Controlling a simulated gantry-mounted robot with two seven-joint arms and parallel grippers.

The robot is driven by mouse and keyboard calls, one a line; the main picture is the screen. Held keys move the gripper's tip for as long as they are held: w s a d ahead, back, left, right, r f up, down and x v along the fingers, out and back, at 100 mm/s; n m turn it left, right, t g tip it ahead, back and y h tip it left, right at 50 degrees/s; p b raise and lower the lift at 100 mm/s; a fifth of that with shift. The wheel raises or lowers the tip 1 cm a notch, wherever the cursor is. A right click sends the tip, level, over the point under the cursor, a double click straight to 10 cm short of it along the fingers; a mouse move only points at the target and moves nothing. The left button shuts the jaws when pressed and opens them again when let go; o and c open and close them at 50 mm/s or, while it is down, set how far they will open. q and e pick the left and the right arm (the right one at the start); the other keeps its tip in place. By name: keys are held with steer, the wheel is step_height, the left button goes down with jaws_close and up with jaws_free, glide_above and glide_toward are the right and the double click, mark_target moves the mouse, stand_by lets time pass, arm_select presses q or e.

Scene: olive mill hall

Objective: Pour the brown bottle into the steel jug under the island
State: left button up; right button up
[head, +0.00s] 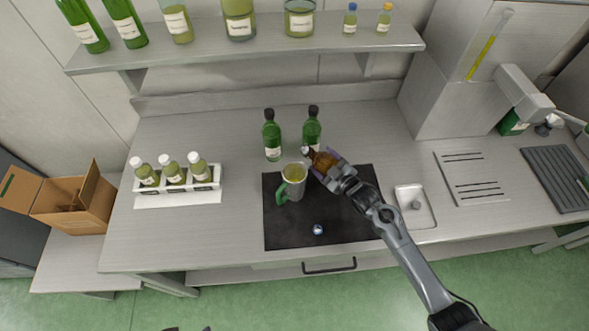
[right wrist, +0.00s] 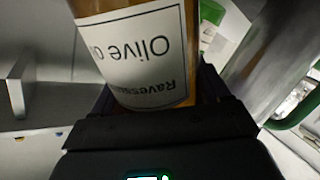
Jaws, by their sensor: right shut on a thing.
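The brown bottle (head: 323,160) is in my right gripper (head: 328,167), tilted, with its neck toward the upper left. Its mouth is close to the jug's rim; I cannot tell whether it is over the opening, and no stream shows. In the right wrist view the bottle (right wrist: 140,50) fills the jaws, its white olive oil label upside down. The steel jug (head: 295,190) with a green handle stands upright on the dark mat. Yellow-green shows inside it. The jug's steel wall (right wrist: 268,60) appears beside the bottle in the wrist view. My left gripper is not in view.
Two green bottles (head: 272,140) (head: 312,130) stand just behind the jug. A small round blue-and-white item (head: 318,230) lies on the dark mat (head: 285,232). A white rack (head: 205,186) of bottles stands left. A shelf (head: 250,50) with bottles and jars hangs above.

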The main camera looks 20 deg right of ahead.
mark_target(323, 154)
steer(key=shift+r+m, duration=0.4)
steer(key=shift+m, duration=0.1)
steer(key=shift+a+m+t+y, duration=0.1)
steer(key=shift+m+t+y, duration=0.4)
steer(key=shift+m, duration=0.7)
steer(key=shift+a+r+m+p, duration=0.25)
steer(key=shift+r+m+p, duration=0.4)
steer(key=shift+r, duration=0.3)
steer(key=shift+r+m+t+p, duration=0.4)
steer(key=shift+r+p, duration=0.25)
steer(key=shift+r, duration=0.25)
steer(key=shift+a+r, duration=0.1)
steer(key=shift+r, duration=0.2)
steer(key=shift+m, duration=0.25)
